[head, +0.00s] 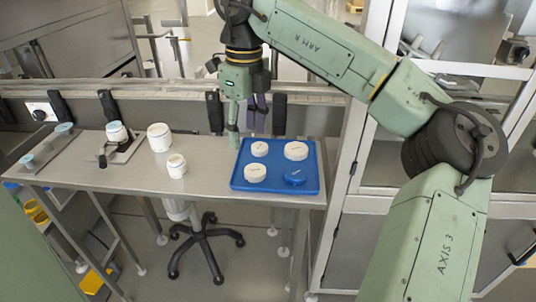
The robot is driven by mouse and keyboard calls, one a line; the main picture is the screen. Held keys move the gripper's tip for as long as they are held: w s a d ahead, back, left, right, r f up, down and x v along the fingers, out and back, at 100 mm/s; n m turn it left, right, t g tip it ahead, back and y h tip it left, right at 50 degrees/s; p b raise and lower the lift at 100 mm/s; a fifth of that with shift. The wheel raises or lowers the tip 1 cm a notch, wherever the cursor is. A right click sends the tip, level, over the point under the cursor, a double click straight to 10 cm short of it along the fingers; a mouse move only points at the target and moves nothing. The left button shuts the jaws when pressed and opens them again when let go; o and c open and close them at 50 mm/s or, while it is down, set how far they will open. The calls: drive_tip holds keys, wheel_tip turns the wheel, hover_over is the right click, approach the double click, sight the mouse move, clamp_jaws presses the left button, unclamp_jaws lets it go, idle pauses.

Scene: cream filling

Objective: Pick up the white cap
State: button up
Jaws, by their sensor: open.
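A blue cap (295,177) lies at the tray's front right. I cannot tell which white cap the task means. My gripper (246,122) points down above the tray's back left edge, beside the small back-left cap. It is open, and I see nothing between its fingers.
White jars stand on the steel table (210,185) left of the tray: one (159,136) at the back and one (177,165) in front. Another jar (116,131) stands farther left at a fixture. A rail and dark posts run behind the table. A stool (205,240) stands below.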

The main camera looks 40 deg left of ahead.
drive_tip(key=w, duration=0.1)
hover_over(255, 169)
wheel_tip(255, 169, down, 5)
drive_tip(key=shift+s+r+p, duration=0.15)
drive_tip(key=shift+p, duration=0.25)
drive_tip(key=shift+f+p, duration=1)
drive_tip(key=shift+f, duration=1.8)
drive_tip(key=shift+c, duration=0.2)
drive_tip(key=c, duration=0.5)
drive_tip(key=shift+r, duration=0.2)
